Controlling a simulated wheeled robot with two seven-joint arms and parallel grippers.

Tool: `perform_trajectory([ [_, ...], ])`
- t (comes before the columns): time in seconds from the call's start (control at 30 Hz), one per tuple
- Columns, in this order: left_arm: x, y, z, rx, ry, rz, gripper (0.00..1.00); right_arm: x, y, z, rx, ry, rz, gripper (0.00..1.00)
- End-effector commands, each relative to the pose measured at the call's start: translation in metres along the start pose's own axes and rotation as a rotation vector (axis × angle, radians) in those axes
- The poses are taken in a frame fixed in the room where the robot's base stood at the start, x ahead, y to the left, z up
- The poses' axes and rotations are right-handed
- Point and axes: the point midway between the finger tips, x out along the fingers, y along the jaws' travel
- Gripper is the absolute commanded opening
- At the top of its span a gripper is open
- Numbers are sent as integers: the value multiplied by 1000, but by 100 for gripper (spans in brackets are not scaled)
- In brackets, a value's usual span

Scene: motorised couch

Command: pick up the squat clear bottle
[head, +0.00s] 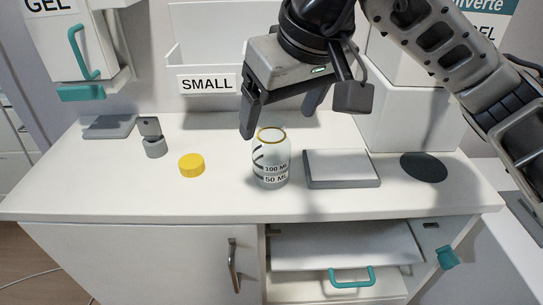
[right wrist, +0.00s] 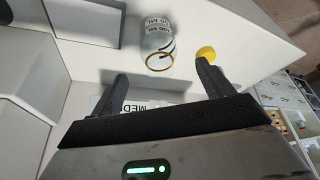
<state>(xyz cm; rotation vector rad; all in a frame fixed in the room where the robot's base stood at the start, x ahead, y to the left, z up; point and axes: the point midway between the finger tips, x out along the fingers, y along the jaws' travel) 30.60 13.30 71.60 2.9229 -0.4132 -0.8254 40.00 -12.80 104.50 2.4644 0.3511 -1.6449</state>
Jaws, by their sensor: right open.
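The squat clear bottle (head: 271,160) stands upright on the white counter (head: 220,205), with a yellow rim and volume marks on its side. It also shows in the right wrist view (right wrist: 160,42), mouth toward the camera, ahead of the gap between the fingers. My right gripper (head: 280,115) is open and empty, just above and behind the bottle in the head view, not visibly touching it. The right wrist view shows its two spread fingers (right wrist: 163,92) with nothing between them. My left gripper is not in view.
A yellow cap (head: 191,165) lies left of the bottle, with a small grey device (head: 153,140) beyond it. A flat grey-white block (head: 341,168) sits close on the right, then a dark disc (head: 424,167). A SMALL-labelled bin (head: 208,84) stands behind. A drawer (head: 345,245) is open below.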

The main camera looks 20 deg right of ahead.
Motion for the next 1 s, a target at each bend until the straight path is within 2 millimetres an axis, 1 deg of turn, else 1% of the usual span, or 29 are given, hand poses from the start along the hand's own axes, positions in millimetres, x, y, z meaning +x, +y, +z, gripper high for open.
perform_trajectory([
  [0.13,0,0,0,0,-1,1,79,12,1,2,0,-4,-1,79],
  [0.3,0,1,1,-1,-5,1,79,39,2,6,1,-6,-1,79],
  [0.4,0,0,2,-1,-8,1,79,49,1,6,0,-4,-2,79],
  [0.5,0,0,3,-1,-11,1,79,54,2,5,0,-1,-1,79],
  [0.7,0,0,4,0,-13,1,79,54,2,5,0,0,-1,79],
  [0.77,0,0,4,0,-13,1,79,54,2,5,0,-1,-1,63],
  [0.8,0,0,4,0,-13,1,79,54,2,5,0,-1,-1,52],
  [0.87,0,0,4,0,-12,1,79,54,2,5,0,-1,-1,35],
  [0.9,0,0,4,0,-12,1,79,54,2,5,0,-1,-1,30],
  [1.0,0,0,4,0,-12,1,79,53,2,5,0,0,-1,30],
])
